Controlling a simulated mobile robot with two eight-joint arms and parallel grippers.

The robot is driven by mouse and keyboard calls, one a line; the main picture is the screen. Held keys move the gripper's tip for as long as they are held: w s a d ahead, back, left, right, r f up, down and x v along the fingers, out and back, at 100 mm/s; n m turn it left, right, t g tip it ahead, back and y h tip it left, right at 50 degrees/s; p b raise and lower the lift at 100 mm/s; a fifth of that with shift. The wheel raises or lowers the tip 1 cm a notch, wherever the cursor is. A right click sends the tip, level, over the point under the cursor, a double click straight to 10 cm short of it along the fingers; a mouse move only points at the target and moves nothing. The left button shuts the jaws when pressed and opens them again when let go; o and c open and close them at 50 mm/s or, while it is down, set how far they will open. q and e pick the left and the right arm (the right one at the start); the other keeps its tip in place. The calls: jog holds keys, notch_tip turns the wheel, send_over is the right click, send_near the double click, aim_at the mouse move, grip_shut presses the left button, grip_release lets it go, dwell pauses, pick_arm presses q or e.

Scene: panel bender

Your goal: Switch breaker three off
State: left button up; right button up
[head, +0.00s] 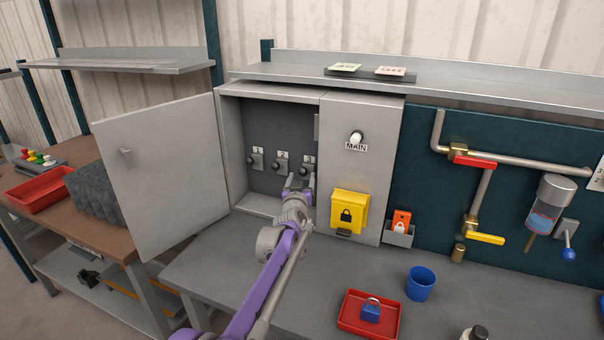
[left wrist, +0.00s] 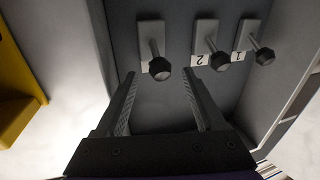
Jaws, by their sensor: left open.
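The grey breaker box stands open on the bench, with three levers on its back wall labelled 1, 2 and 3. Breaker one (head: 251,160) and breaker two (head: 277,167) show clear of the arm. The number 3 plate (head: 309,160) shows, but my left gripper (head: 298,182) partly covers its lever. In the left wrist view, the black knob of breaker three (left wrist: 160,68) lies between and just beyond the open fingertips of my left gripper (left wrist: 158,80). Breaker two (left wrist: 218,60) is close beside the right finger. I cannot tell whether the knob is touched. My right gripper is not in view.
The open cabinet door (head: 160,175) stands left of the arm. The MAIN panel (head: 357,190), with a yellow lock box (head: 348,210), is close on the right. A red tray with a blue padlock (head: 370,312) and a blue cup (head: 420,284) stand on the bench.

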pick_arm(q)
jog(key=shift+w, duration=1.1)
grip_shut()
dwell(0.8)
